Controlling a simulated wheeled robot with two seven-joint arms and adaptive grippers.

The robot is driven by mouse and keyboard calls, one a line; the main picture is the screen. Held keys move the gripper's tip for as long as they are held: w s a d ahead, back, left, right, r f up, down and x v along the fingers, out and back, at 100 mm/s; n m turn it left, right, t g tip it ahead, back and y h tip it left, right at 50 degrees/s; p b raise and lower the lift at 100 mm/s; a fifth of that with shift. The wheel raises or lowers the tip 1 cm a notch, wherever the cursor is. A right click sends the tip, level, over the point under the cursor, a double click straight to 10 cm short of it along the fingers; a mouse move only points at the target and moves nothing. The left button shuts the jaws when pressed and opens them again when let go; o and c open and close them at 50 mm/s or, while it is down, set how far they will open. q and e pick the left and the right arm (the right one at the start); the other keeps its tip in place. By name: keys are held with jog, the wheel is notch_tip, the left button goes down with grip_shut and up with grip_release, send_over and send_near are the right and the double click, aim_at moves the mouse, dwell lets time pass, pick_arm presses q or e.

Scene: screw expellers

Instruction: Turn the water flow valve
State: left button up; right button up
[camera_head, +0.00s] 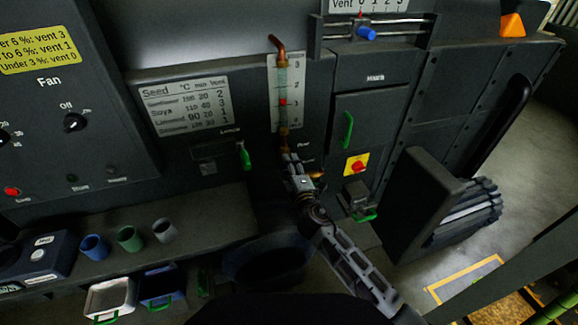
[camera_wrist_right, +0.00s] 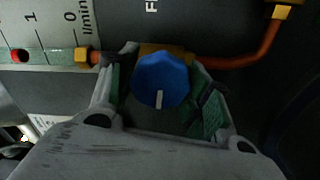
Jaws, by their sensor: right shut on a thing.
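The water flow valve is a blue knob (camera_wrist_right: 161,82) with a white mark, seen in the right wrist view on a copper pipe (camera_wrist_right: 262,50). The mark points toward the bottom of that view. My right gripper (camera_wrist_right: 160,95) has one finger on each side of the knob and is shut on it. In the head view my right gripper (camera_head: 292,163) is at the foot of the flow gauge (camera_head: 283,90) and hides the knob. The gauge has a glass tube with a red float near the 1 mark. My left gripper is not in view.
A green handle (camera_head: 348,130) and a red switch on a yellow plate (camera_head: 356,165) are right of my gripper. A green lever (camera_head: 244,155) is to its left. Blue, green and grey cups (camera_head: 130,238) stand on the ledge at the left.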

jog(key=n, duration=0.2)
jog(key=shift+n, duration=0.3)
jog(key=shift+n+p, duration=0.45)
jog(key=shift+n, duration=0.25)
jog(key=shift+f+n, duration=0.1)
jog(key=shift+n, duration=0.2)
jog(key=o, duration=1)
jog(key=shift+o, duration=0.2)
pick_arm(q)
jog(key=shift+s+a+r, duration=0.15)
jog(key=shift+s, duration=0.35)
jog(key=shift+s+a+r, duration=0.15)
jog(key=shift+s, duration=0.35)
pick_arm(e)
jog(key=shift+s, duration=0.15)
